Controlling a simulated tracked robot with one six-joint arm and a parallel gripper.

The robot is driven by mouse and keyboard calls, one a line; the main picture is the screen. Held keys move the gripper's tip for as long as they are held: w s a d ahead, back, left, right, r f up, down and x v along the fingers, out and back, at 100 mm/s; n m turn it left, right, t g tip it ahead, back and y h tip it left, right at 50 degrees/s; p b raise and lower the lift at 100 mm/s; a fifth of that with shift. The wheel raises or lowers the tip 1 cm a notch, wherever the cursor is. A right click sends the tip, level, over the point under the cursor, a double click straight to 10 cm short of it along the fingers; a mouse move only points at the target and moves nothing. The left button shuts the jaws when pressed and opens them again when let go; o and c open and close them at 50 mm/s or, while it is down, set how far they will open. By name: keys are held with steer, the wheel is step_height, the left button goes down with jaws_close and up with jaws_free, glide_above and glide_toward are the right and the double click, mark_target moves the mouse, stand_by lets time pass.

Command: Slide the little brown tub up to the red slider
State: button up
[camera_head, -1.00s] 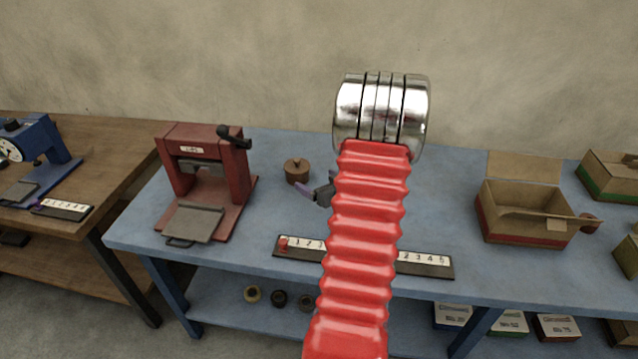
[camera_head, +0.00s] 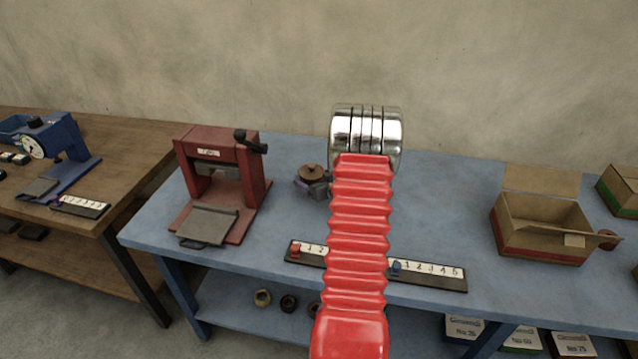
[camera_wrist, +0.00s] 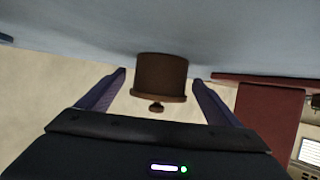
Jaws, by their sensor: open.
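The little brown tub (camera_head: 313,172), round with a knobbed lid, stands on the blue table beside the red press. The wrist view shows it upside down, the tub (camera_wrist: 160,72) between my two spread fingers. My gripper (camera_head: 318,188) is open, with a finger on each side of the tub and a gap to both. The red slider (camera_head: 296,250) sits at the left end of a dark numbered strip (camera_head: 440,275) near the table's front edge, nearer than the tub. My red arm sleeve hides the middle of the strip and part of my gripper.
The red press (camera_head: 220,180) stands left of the tub. A blue slider (camera_head: 396,267) sits on the strip right of my arm. An open cardboard box (camera_head: 540,235) is at the right. Bare blue tabletop (camera_head: 275,215) lies between the tub and the red slider.

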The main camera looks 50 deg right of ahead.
steer(key=shift+w+d+f, duration=0.1)
steer(key=shift+w, duration=0.15)
steer(key=shift+c, duration=0.4)
steer(key=c, duration=1)
